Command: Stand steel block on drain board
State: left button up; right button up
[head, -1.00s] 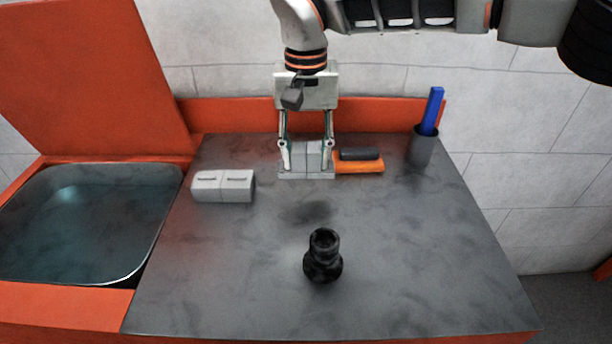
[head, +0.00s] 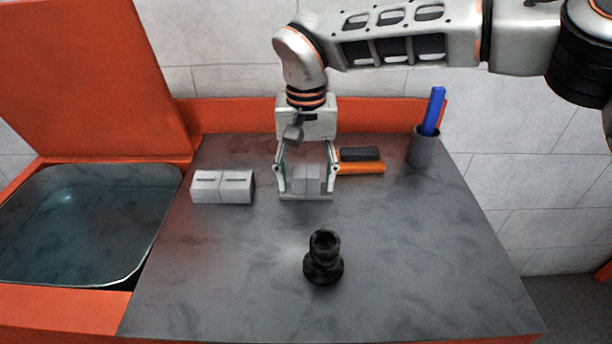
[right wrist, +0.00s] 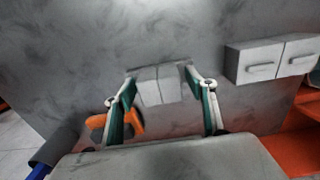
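The steel block (head: 306,180) is a light grey block with a seam down its middle. My right gripper (head: 306,190) points down with a finger on each side of it and is shut on it. In the right wrist view, the block (right wrist: 160,88) sits between the fingertips (right wrist: 160,75). I cannot tell whether its underside touches the surface below. The only board-like surface is the dark grey mottled top (head: 400,260) beside the basin, apparently the drain board. My left gripper is not in view.
A grey two-part box (head: 222,188) stands left of the gripper. An orange-and-black brush-like item (head: 361,167) lies close on the right. A grey cup (head: 424,150) holds a blue stick. A black knob-shaped part (head: 323,262) stands in front. A water-filled basin (head: 80,225) is at left.

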aim_at(306, 172)
jog(key=shift+r, duration=0.1)
notch_tip(306, 172, up, 12)
jog(key=p, duration=0.1)
dwell(0.6)
